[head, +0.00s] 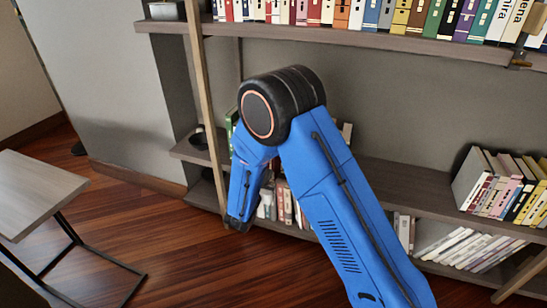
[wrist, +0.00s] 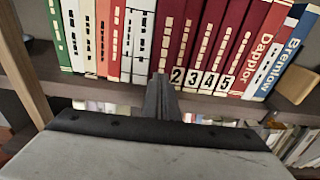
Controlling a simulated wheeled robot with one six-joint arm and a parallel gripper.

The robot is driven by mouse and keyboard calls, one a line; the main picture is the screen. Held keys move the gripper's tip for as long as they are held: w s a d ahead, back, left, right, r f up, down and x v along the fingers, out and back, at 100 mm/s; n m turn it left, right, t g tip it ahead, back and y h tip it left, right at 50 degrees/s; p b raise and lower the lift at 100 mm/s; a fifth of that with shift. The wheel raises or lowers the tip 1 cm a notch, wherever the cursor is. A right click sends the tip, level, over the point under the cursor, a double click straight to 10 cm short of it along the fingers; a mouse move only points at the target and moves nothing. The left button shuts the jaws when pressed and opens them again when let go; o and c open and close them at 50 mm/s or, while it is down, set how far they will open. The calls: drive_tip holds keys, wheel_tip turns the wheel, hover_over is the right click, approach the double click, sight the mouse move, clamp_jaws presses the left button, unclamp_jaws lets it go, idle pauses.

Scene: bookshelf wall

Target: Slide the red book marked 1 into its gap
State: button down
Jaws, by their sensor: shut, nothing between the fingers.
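In the wrist view a run of dark red books stands upright on a shelf, with labels 2, 3, 4 and 5 readable on the right ones. A dark red book (wrist: 171,30) stands at the left end of the run, beside the one marked 2 (wrist: 177,78). Its lower end is hidden behind my gripper, so I cannot read a 1 on it. My gripper (wrist: 160,84) is shut and empty, its tips in front of the lower end of that book. I cannot tell whether they touch it. I cannot make out these books in the head view.
White books (wrist: 140,40) stand left of the red run; Dapplor (wrist: 266,55) and blue Bremlow (wrist: 290,50) stand right of it. A wooden post (wrist: 24,70) rises at left. In the head view, a side table (head: 35,190) stands left and the floor between is clear.

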drive_tip(key=shift+x, duration=0.95)
drive_tip(key=shift+w+r, duration=0.1)
drive_tip(key=shift+w, duration=0.05)
drive_tip(key=shift+r+x, duration=0.1)
drive_tip(key=shift+x, duration=1.1)
drive_tip(key=shift+r+x, duration=0.15)
drive_tip(key=shift+x, duration=1.05)
drive_tip(key=shift+f+v, duration=0.2)
drive_tip(key=shift+v, duration=1.8)
